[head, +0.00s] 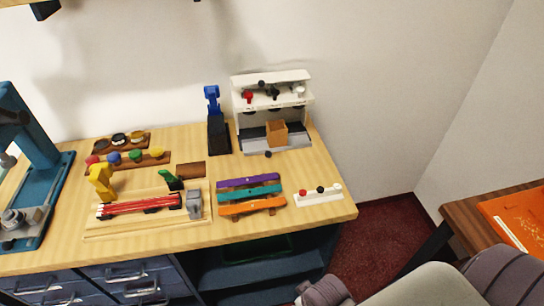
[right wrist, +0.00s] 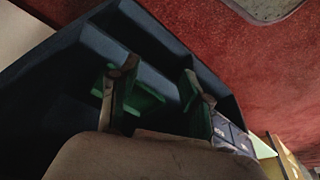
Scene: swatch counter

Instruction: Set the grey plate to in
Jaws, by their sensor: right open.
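A grey plate (head: 292,143) lies low at the front of a white stand (head: 272,84) at the back right of the counter. A small dark knob (head: 268,154) sits at its front edge. The plate appears to stick out forward from under the stand. A brown box (head: 277,133) stands on or just behind it and hides part of it. My right gripper (right wrist: 160,75) is open and empty in the right wrist view, in front of a dark blue shelf below the counter. The grey plate is not in that view. My left gripper is not in view.
A blue-and-black device (head: 216,122) stands left of the white stand. Coloured bars (head: 249,189) and a white strip with knobs (head: 318,195) lie in front. A green tray (right wrist: 147,103) is inside the shelf. Red carpet (head: 372,245) covers the floor.

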